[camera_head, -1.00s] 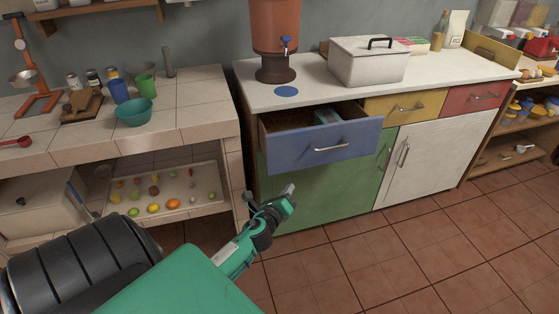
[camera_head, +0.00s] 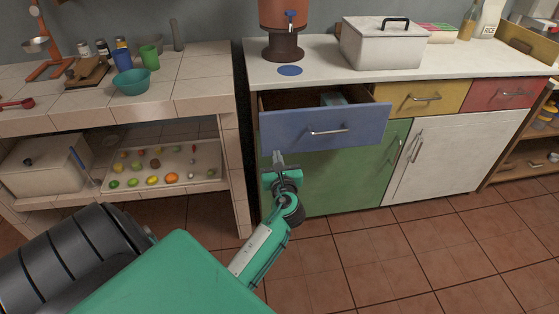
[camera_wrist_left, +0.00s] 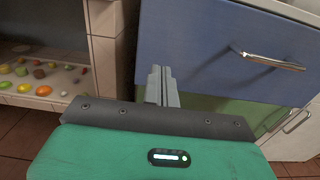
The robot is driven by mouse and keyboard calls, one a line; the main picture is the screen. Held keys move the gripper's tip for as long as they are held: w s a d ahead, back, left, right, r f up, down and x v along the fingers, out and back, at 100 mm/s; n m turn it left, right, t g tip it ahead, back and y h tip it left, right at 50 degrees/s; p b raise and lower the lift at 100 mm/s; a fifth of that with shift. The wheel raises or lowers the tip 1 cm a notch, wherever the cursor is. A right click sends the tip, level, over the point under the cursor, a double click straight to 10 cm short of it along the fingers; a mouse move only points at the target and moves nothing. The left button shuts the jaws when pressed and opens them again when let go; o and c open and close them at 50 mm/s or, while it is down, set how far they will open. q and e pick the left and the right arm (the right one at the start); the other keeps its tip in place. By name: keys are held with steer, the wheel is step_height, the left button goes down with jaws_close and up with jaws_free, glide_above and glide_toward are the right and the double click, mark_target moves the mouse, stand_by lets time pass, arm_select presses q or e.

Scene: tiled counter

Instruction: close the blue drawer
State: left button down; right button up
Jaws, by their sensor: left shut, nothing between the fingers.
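The blue drawer (camera_head: 290,130) stands pulled open from the cabinet, with its dark inside showing and a light bluish thing partly seen in it. Its silver handle (camera_head: 328,132) is on the front panel. My left gripper (camera_head: 278,158) is shut and empty, just below the drawer front's lower left part. In the left wrist view the shut fingers (camera_wrist_left: 161,86) overlap the drawer front's lower left area (camera_wrist_left: 190,40). I cannot tell whether they touch it. My right gripper is not in view.
Green (camera_head: 370,165) and white (camera_head: 445,155) cabinet doors are shut below. Yellow (camera_head: 400,98) and red (camera_head: 490,97) drawers are shut. A tiled counter (camera_head: 200,95) with a fruit tray (camera_head: 205,175) stands left. The counter holds a white box (camera_head: 380,48) and a brown dispenser (camera_head: 284,15).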

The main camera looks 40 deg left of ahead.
mark_target(272, 138)
arm_select(q)
steer(key=x, duration=0.6)
steer(key=shift+w+a, duration=0.2)
steer(key=shift+a, duration=0.1)
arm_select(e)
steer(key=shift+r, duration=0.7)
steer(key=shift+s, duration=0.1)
